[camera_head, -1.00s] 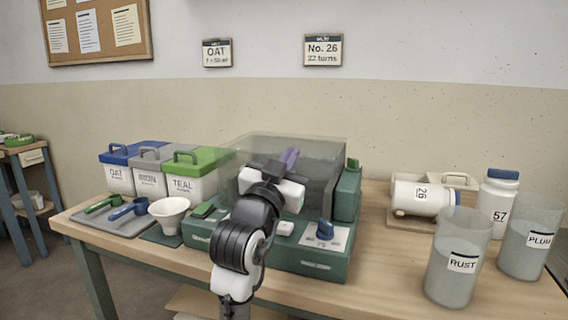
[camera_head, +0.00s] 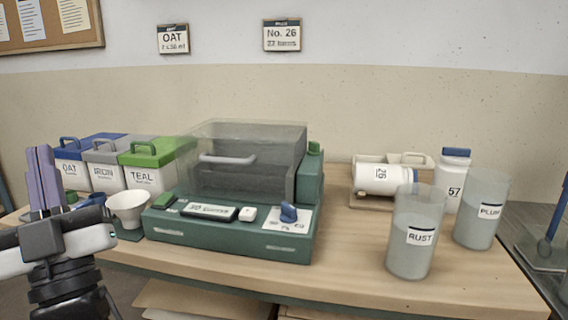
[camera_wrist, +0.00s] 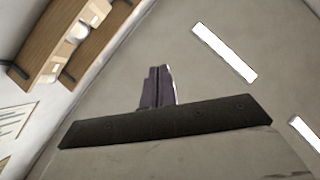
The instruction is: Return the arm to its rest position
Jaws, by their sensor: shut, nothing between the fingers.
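My gripper (camera_head: 43,180) is at the lower left of the head view, its purple fingers pointing up. The fingers are shut together with nothing between them. My gripper stands in front of the left end of the table and hides part of what is behind it. In the wrist view the shut fingers (camera_wrist: 157,86) point toward the ceiling, with ceiling lights and a wall shelf around them.
The green machine (camera_head: 225,244) with a clear hood stands mid-table. A white funnel (camera_head: 127,207) and lidded bins labelled OAT, IRON and TEAL (camera_head: 147,180) are left of it. The RUST bucket (camera_head: 408,262), PLUM bucket (camera_head: 474,234), jar 57 (camera_head: 452,190) and lying jar 26 (camera_head: 375,178) are right.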

